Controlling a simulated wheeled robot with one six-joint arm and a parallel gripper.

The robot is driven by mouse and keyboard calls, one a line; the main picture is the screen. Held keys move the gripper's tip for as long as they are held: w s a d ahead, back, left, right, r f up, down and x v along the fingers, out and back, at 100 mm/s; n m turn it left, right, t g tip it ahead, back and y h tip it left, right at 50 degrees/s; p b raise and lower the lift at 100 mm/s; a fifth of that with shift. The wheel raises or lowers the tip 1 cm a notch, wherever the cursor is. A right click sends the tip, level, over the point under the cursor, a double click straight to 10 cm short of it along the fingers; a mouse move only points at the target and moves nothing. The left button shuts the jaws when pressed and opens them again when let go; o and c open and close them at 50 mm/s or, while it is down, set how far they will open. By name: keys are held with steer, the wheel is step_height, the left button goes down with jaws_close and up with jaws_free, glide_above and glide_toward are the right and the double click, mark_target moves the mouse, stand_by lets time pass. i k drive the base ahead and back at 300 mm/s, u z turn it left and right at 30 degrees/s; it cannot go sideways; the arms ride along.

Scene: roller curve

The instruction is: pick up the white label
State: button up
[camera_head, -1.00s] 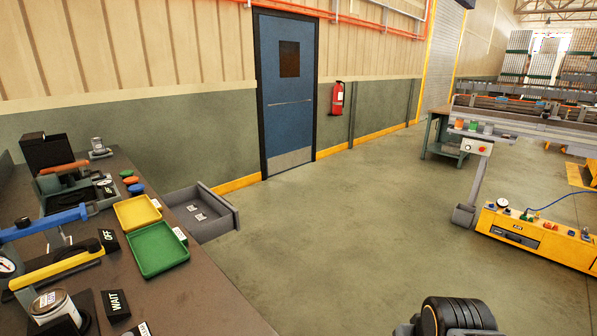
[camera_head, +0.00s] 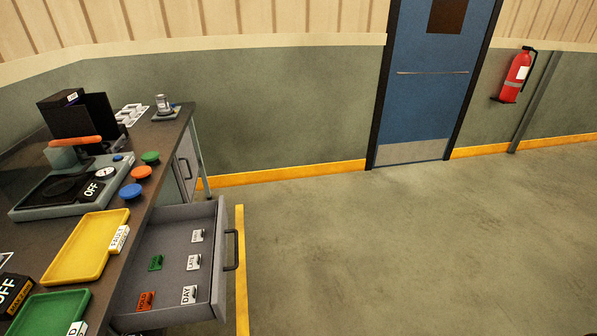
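Three white labels lie in an open grey drawer (camera_head: 165,228). The nearest white label (camera_head: 189,294) reads "DAY", the middle white label (camera_head: 193,262) reads "LATE", and the text on the farthest white label (camera_head: 197,236) is too small to read. The frames do not show which one the task means. A green label (camera_head: 155,263) and an orange-red label (camera_head: 145,301) lie to their left in the same drawer. My gripper is not in view.
The drawer's dark handle (camera_head: 236,250) faces right. A yellow tray (camera_head: 75,268) and a green tray (camera_head: 40,312) stand on the bench above it, with several colored buttons beyond. Open floor (camera_head: 360,255) lies to the right, before a blue door (camera_head: 425,90).

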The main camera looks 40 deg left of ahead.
mark_target(198, 235)
steer(key=i, duration=2)
steer(key=u, duration=3.85)
steer(key=i, duration=1.65)
steer(key=u, duration=0.05)
